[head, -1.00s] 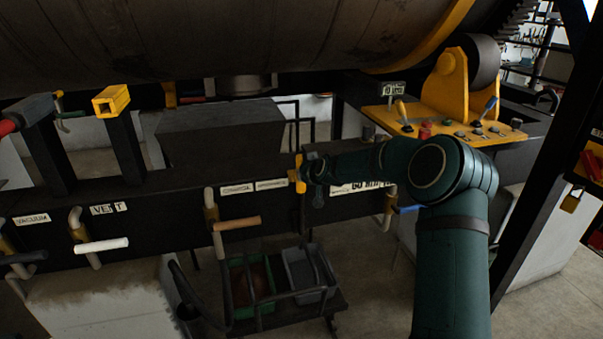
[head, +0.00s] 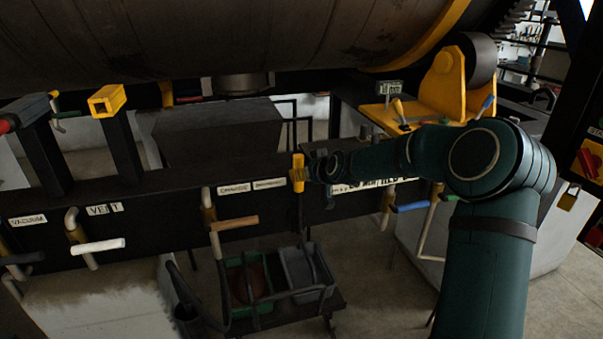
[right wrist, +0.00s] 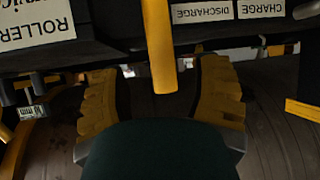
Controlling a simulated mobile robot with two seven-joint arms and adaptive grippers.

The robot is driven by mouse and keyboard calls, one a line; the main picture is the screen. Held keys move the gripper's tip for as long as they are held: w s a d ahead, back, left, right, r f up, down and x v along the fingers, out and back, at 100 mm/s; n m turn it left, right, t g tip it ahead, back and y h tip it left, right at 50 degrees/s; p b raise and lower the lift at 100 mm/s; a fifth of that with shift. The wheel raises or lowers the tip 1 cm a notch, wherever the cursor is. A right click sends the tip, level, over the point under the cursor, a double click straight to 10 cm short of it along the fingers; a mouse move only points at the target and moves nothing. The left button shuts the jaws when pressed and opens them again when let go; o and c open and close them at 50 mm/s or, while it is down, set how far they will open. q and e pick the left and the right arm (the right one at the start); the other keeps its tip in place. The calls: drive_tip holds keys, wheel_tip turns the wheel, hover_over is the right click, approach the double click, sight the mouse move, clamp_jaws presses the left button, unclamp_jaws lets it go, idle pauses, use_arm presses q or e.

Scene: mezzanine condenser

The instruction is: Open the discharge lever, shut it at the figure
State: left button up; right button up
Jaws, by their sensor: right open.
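A yellow upright lever (head: 298,172) stands right of the two white labels on the dark rail. In the upside-down right wrist view, the lever (right wrist: 160,50) comes down from the top edge, beside the DISCHARGE label (right wrist: 201,13). My right gripper (right wrist: 162,78) is open. Its yellow ridged fingers lie on either side of the lever's free end, with a visible gap on both sides. The depth of the lever between them is unclear. In the head view my right gripper (head: 312,168) reaches the lever from the right, its fingers hard to make out. My left gripper is not in view.
A small sign (head: 390,87) stands on the yellow control console; its text is too small to read. White (head: 97,246), tan (head: 235,223) and blue (head: 411,207) handles stick out below the rail. A large drum (head: 200,40) hangs above. Bins (head: 250,285) stand below.

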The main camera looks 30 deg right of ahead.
drive_tip(key=shift+v, duration=2.4)
